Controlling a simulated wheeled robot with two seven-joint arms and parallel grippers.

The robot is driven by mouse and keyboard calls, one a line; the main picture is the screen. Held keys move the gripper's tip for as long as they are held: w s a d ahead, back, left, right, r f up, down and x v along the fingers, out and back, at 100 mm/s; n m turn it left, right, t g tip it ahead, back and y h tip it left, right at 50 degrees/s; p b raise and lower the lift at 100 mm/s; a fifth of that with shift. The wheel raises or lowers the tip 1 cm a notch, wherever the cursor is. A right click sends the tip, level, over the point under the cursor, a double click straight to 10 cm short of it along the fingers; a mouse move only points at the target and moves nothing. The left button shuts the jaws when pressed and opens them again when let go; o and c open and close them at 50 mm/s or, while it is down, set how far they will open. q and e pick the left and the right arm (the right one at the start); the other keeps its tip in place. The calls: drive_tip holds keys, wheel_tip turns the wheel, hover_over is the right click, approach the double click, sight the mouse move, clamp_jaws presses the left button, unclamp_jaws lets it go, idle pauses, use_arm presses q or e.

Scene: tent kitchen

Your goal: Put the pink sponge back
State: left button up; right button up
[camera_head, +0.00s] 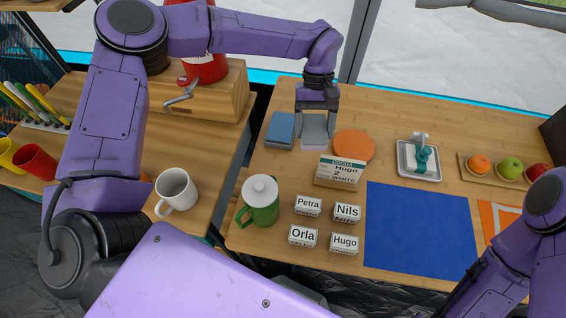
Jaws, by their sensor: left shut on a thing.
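My left gripper (316,126) reaches down over the back left of the right-hand table. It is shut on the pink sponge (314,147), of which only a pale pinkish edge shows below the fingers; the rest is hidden. The sponge is between a blue block (280,130) on the left and an orange round pad (354,146) on the right. I cannot tell whether it touches the table. My right arm comes in at the lower right, and its gripper is out of view.
A cocoa box (340,171) stands just in front of the gripper. Nearby are a green jug (260,202), several name blocks (303,236), a blue mat (420,232), a grey tray (404,172) with a teal-and-white item, and a fruit board (463,168). A white mug (176,190) stands left.

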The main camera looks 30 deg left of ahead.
use_arm(q)
drive_tip(key=s+a+f+n+t+h+b, duration=0.2)
drive_tip(key=a+f+n+t, duration=0.15)
drive_tip(key=a+n, duration=0.45)
drive_tip(key=n+t+b, duration=0.1)
drive_tip(key=n+t, duration=0.1)
drive_tip(key=n, duration=0.6)
approach(280, 169)
drive_tip(key=x, duration=0.6)
drive_tip(key=shift+w, duration=0.1)
drive_tip(key=shift+f, duration=0.1)
drive_tip(key=o, duration=1)
drive_tip(key=shift+b, duration=0.3)
drive_tip(key=v, duration=0.6)
drive_tip(key=p+v, duration=0.1)
drive_tip(key=v, duration=0.5)
drive_tip(key=shift+w+a, duration=0.1)
drive_tip(key=shift+a, duration=0.15)
